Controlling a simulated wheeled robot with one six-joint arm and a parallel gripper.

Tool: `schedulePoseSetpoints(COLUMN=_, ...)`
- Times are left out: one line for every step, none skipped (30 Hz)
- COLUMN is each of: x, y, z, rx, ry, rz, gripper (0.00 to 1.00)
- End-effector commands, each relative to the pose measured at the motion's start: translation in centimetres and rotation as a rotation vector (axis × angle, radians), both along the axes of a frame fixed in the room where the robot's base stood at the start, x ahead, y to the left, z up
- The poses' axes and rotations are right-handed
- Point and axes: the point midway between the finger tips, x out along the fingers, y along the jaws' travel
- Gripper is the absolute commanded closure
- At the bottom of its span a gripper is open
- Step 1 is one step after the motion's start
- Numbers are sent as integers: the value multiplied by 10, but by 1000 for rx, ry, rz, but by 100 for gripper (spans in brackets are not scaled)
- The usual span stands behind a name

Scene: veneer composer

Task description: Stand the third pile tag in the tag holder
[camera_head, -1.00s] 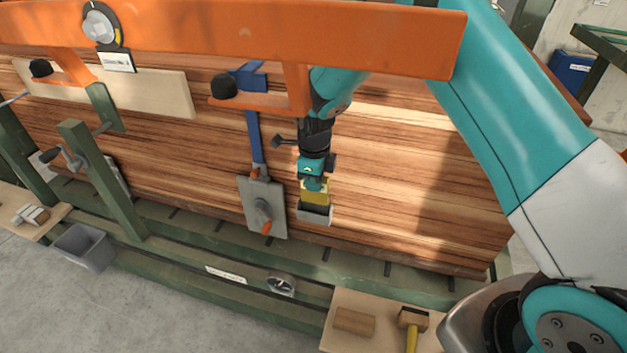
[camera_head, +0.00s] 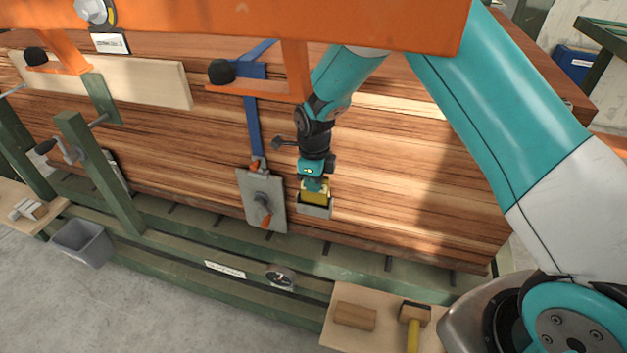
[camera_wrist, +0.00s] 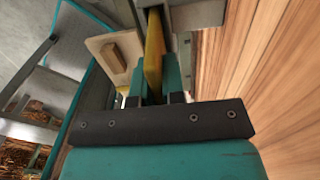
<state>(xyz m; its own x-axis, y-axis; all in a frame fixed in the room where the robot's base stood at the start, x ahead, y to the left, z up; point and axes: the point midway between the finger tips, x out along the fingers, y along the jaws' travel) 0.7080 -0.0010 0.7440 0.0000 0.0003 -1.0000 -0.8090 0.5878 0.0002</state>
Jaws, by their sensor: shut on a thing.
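The yellow pile tag (camera_head: 314,195) is held upright below my gripper (camera_head: 314,183) in the head view. In the wrist view, the tag (camera_wrist: 154,48) shows edge-on between the teal fingers of my gripper (camera_wrist: 157,88), which is shut on it. The grey tag holder (camera_head: 316,212) is at the lower part of the striped wood pile's face, and the tag's lower end is at its top opening. A grey part, likely the holder, is beside the tag in the wrist view (camera_wrist: 193,14). Whether the tag touches the holder's bottom is hidden.
A grey clamp plate (camera_head: 250,213) with an orange-tipped handle is just left of the holder. A wooden board with a block (camera_head: 354,316) and a mallet (camera_head: 411,316) is below right. A grey bin (camera_head: 84,243) hangs left.

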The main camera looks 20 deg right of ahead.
Motion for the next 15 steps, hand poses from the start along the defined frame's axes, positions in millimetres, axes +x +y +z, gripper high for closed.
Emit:
schedulePoseSetpoints(x=0, y=0, z=0, rx=0, ry=0, rz=0, gripper=100)
schedulePoseSetpoints(x=0, y=0, z=0, rx=0, ry=0, rz=0, gripper=100)
schedulePoseSetpoints(x=0, y=0, z=0, rx=0, ry=0, rz=0, gripper=100)
schedulePoseSetpoints(x=0, y=0, z=0, rx=0, ry=0, rz=0, gripper=100)
schedulePoseSetpoints(x=0, y=0, z=0, rx=0, ry=0, rz=0, gripper=100)
schedulePoseSetpoints(x=0, y=0, z=0, rx=0, ry=0, rz=0, gripper=100)
schedulePoseSetpoints(x=0, y=0, z=0, rx=0, ry=0, rz=0, gripper=100)
schedulePoseSetpoints(x=0, y=0, z=0, rx=0, ry=0, rz=0, gripper=100)
schedulePoseSetpoints(x=0, y=0, z=0, rx=0, ry=0, rz=0, gripper=100)
schedulePoseSetpoints(x=0, y=0, z=0, rx=0, ry=0, rz=0, gripper=100)
schedulePoseSetpoints(x=0, y=0, z=0, rx=0, ry=0, rz=0, gripper=100)
schedulePoseSetpoints(x=0, y=0, z=-1, rx=0, ry=0, rz=0, gripper=100)
schedulePoseSetpoints(x=0, y=0, z=-1, rx=0, ry=0, rz=0, gripper=100)
schedulePoseSetpoints(x=0, y=0, z=-2, rx=0, ry=0, rz=0, gripper=100)
schedulePoseSetpoints(x=0, y=0, z=-3, rx=0, ry=0, rz=0, gripper=100)
